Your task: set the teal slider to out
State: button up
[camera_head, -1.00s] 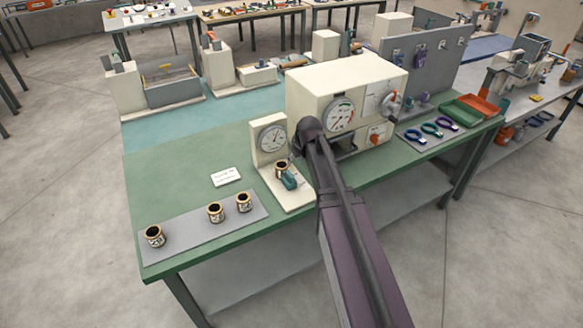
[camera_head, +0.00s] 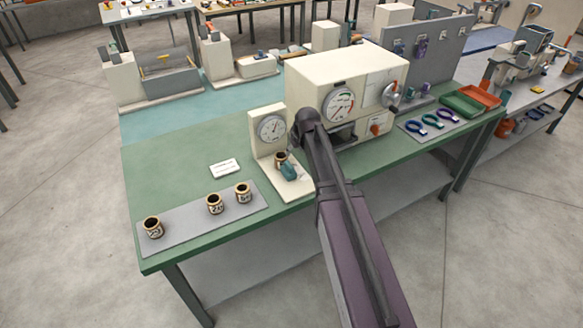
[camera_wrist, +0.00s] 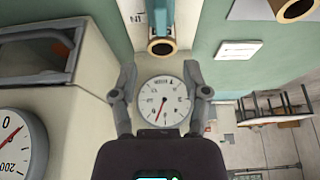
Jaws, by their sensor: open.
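The teal slider (camera_head: 289,172) sits on the pale base of the small dial stand (camera_head: 268,131), beside a tan spool with a dark bore. In the wrist view the teal slider (camera_wrist: 161,18) is at the top centre, directly beyond the spool (camera_wrist: 161,46). My gripper (camera_wrist: 160,70) is open and empty, its two fingers spread either side of the white dial (camera_wrist: 163,101). The fingertips point toward the spool and slider but appear apart from them. My arm hides the gripper in the head view.
The large cream winder housing (camera_head: 343,80) stands close on the right. Several spools (camera_head: 214,204) stand on the grey mat (camera_head: 185,229) at front left, near a white card (camera_head: 224,167). The green bench (camera_head: 165,165) is clear between card and back edge.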

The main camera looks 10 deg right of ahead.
aim_at(289, 164)
jog(key=shift+b+x, duration=5.1)
jog(key=shift+x, duration=0.75)
grip_shut()
